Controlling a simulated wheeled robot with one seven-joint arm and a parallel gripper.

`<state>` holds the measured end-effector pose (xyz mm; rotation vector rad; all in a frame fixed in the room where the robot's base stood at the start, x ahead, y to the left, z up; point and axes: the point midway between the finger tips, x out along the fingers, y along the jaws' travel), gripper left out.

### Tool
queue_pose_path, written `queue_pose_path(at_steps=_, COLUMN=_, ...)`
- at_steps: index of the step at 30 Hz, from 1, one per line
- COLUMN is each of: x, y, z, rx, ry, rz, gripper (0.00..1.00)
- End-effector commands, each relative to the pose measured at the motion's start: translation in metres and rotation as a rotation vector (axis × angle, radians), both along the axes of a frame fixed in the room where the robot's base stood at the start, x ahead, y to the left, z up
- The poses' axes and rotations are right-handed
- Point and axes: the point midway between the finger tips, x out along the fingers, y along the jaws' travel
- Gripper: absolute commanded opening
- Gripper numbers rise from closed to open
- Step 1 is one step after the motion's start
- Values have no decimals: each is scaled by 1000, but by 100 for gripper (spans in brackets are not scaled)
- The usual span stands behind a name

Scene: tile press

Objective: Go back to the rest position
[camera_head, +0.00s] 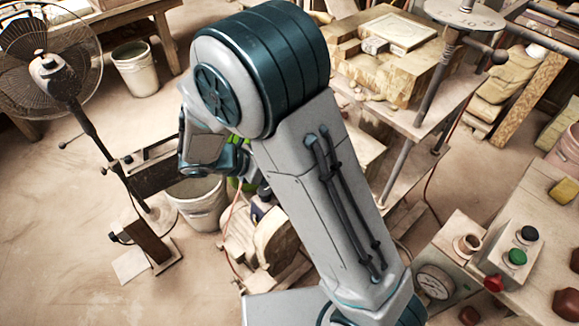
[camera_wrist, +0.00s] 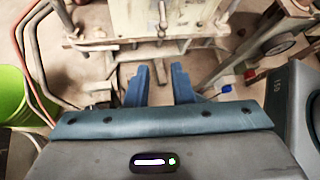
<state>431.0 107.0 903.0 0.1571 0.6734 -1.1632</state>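My gripper (camera_wrist: 159,84) shows in the wrist view with its two blue fingers apart and nothing between them. Below and beyond the fingers are the floor and the base of a pale machine frame (camera_wrist: 155,45), with no contact visible. In the head view my arm is folded across the middle of the picture, and its links hide most of my gripper. The tile press table (camera_head: 450,92) stands at the upper right, behind my arm. A wooden block with a square tile mould (camera_head: 398,32) sits on it.
A control box (camera_head: 508,262) with green, black and red buttons stands at the lower right, near a gauge (camera_head: 433,282). A fan (camera_head: 50,70) stands at the left. White buckets (camera_head: 136,70) stand on the floor. A green bucket (camera_wrist: 12,95) is left of my gripper.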

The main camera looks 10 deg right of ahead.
Motion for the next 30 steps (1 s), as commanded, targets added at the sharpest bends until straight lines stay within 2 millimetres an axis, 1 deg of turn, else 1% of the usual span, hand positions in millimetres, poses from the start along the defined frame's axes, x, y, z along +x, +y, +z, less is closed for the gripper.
queue_pose_path(at_steps=16, x=0, y=1, z=1, rx=0, ry=0, rz=0, gripper=21)
queue_pose_path(at_steps=19, x=-2, y=-3, z=4, rx=18, ry=-12, rz=-26, gripper=21)
queue_pose_path(at_steps=23, x=-10, y=-19, z=15, rx=97, ry=-67, rz=-139, gripper=21)
queue_pose_path(at_steps=27, x=-26, y=-42, z=31, rx=228, ry=-163, rz=-337, gripper=21)
queue_pose_path(at_steps=30, x=-39, y=-57, z=41, rx=323, ry=-240, rz=-488, gripper=21)
